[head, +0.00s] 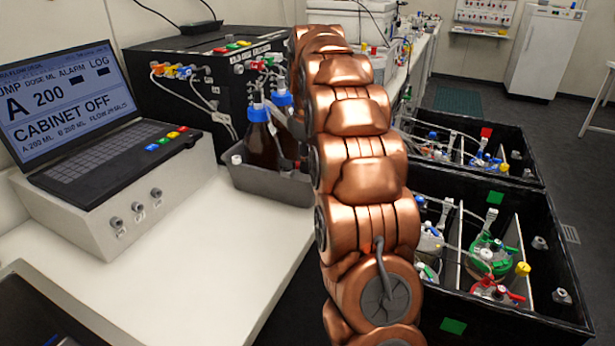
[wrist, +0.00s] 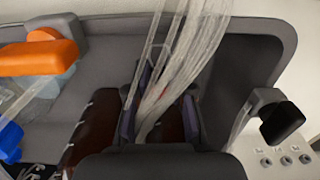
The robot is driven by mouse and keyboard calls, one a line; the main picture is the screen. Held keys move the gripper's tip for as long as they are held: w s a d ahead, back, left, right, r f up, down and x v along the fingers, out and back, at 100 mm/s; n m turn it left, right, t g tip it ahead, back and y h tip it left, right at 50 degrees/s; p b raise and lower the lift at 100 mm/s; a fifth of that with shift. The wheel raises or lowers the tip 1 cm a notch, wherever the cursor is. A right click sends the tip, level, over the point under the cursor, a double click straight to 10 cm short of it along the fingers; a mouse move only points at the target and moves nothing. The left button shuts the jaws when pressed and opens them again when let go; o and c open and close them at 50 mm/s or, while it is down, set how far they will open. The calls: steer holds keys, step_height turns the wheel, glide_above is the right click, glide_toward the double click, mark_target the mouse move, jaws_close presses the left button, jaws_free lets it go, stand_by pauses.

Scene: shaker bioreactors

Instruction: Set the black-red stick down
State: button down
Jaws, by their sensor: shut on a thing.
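My gripper (wrist: 162,112) shows at the lower middle of the wrist view, over the grey tray (wrist: 262,50) with the brown bottles (wrist: 92,125). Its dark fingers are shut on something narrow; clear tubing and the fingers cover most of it. I cannot make out the black-red stick clearly in either view, nor whether it touches the tray. The tray (head: 265,187) also shows there on the white bench, left of my arm.
A pump console with a screen (head: 58,92) stands left of the tray, and a black cabinet (head: 205,75) behind it. The front of the white bench (head: 185,275) is clear. Black crates (head: 535,215) with tubed vessels stand at the right.

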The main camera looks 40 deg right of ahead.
steer(key=shift+s+f, duration=0.1)
steer(key=shift+f, duration=2.45)
steer(key=shift+f, duration=0.15)
steer(key=c, duration=1)
jaws_free()
step_height(320, 180, up, 10)
steer(key=shift+f, duration=0.25)
steer(key=shift+r, duration=1.45)
